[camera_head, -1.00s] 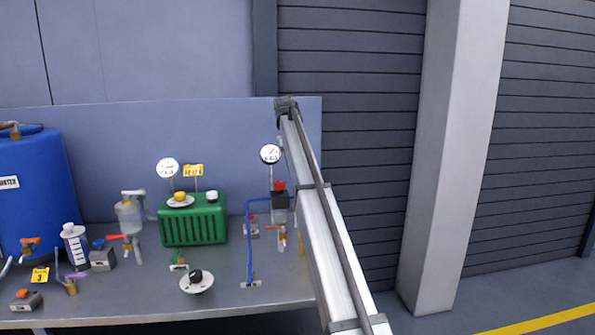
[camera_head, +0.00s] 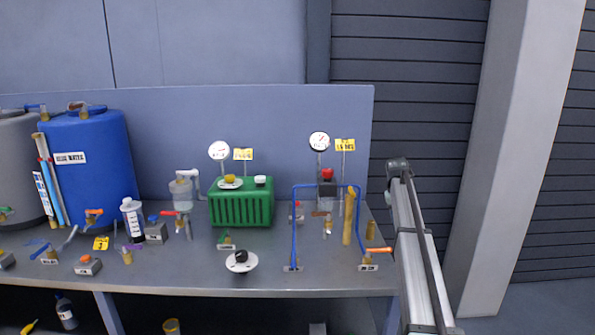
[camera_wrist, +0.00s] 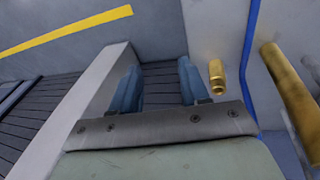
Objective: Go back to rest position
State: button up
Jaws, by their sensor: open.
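My gripper (camera_wrist: 158,88) shows in the wrist view with its two blue fingers apart and nothing between them. In the head view my arm rises at the right, beside the right end of the workbench (camera_head: 180,284). Its end stands near the bench edge, close to the orange-handled valve, and touches nothing that I can see. The fingers cannot be made out in the head view. In the wrist view a brass fitting (camera_wrist: 217,77) and a thick brass pipe (camera_wrist: 288,82) lie to the right of the fingers, apart from them.
The bench holds a blue water tank (camera_head: 88,165), a green ribbed box (camera_head: 242,203), dial gauges (camera_head: 319,141), blue piping (camera_head: 294,230) and an orange-handled valve (camera_head: 379,250). A pale pillar (camera_head: 518,150) stands at the right. The floor between bench and pillar looks clear.

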jog(key=s+d+f+t+h, duration=0.1)
jog(key=s+d+f, duration=0.7)
jog(key=s+f, duration=0.4)
jog(key=s+d+f, duration=0.7)
jog(key=s+f, duration=0.4)
jog(key=f, duration=0.4)
jog(key=s+a+f+g+y, duration=0.3)
jog(key=s+a+f+g, duration=0.1)
jog(key=s+a+f, duration=1.9)
jog(key=s+a+f+g, duration=0.1)
jog(key=s+a, duration=0.3)
jog(key=s, duration=0.4)
jog(key=s+a+f+g, duration=0.2)
jog(key=s+a+f, duration=0.1)
jog(key=s, duration=0.6)
jog(key=s+a+f+n+g, duration=0.1)
jog(key=s+a+f+g, duration=0.1)
jog(key=s+a, duration=0.3)
jog(key=s, duration=0.4)
jog(key=shift+a+f+y, duration=0.3)
jog(key=shift+a+f, duration=0.1)
